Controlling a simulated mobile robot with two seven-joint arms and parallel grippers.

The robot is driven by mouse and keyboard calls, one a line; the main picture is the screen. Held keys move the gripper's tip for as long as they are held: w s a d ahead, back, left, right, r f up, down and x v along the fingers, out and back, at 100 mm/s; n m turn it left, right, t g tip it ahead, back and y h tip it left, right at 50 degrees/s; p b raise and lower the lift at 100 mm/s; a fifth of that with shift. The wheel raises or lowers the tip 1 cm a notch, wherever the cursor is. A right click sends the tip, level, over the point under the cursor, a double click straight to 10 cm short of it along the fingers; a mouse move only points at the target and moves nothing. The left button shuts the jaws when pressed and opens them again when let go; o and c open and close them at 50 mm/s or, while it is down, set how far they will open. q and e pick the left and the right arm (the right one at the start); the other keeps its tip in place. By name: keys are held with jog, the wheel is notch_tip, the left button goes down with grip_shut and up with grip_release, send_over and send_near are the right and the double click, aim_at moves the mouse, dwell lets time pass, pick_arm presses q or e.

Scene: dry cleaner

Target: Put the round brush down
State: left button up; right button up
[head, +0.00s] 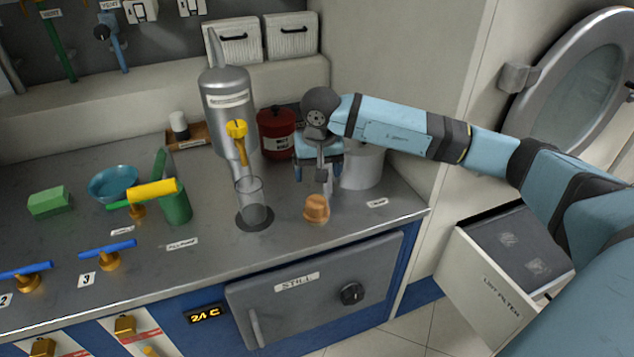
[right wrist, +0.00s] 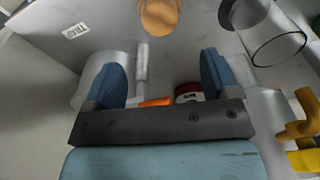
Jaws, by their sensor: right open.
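The round brush appears to be the short, round, tan-orange piece (head: 316,208) standing on the grey counter (head: 290,235) near its front right; its bristles cannot be made out. It also shows at the top of the right wrist view (right wrist: 159,14). My right gripper (head: 318,174) is open above and behind it, apart from it. In the right wrist view the blue fingers (right wrist: 160,72) are spread wide, and the brush lies beyond their tips. My left gripper is not in view.
A clear glass cylinder (head: 250,205) stands left of the brush. Behind are a red can (head: 277,130), a tall metal vessel (head: 229,105) with a yellow tap, and a pale cylinder (head: 365,168). A green cup (head: 176,203) is farther left. The front counter edge is near.

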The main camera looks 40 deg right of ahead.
jog(key=s+a+f+m+g+y, duration=0.1)
jog(key=s+a+f+m+y, duration=0.2)
jog(key=a, duration=0.4)
jog(key=s+a+m+g+y, duration=0.1)
jog(key=s+a+y, duration=0.2)
jog(key=a+y, duration=0.3)
jog(key=s+a+f+m+y, duration=0.2)
jog(key=s+a, duration=0.1)
jog(key=a, duration=0.6)
jog(key=s+a+r+m+t+y, duration=0.35)
jog(key=a+m+t+y, duration=0.4)
jog(key=m, duration=0.85)
jog(key=d+f+m+t+h, duration=0.3)
jog(key=d+m+t+h, duration=0.15)
jog(key=m, duration=0.85)
jog(key=d+f+m+t+h, duration=0.3)
jog(key=f+m+t+h, duration=0.15)
jog(key=m, duration=0.85)
jog(key=s+d+f+m+g+h, duration=0.4)
jog(key=s+f+m, duration=0.8)
jog(key=m, duration=0.5)
jog(key=shift+s+f+g+h, duration=0.15)
jog(key=shift+f+g+h, duration=0.4)
jog(key=shift+f+h, duration=0.25)
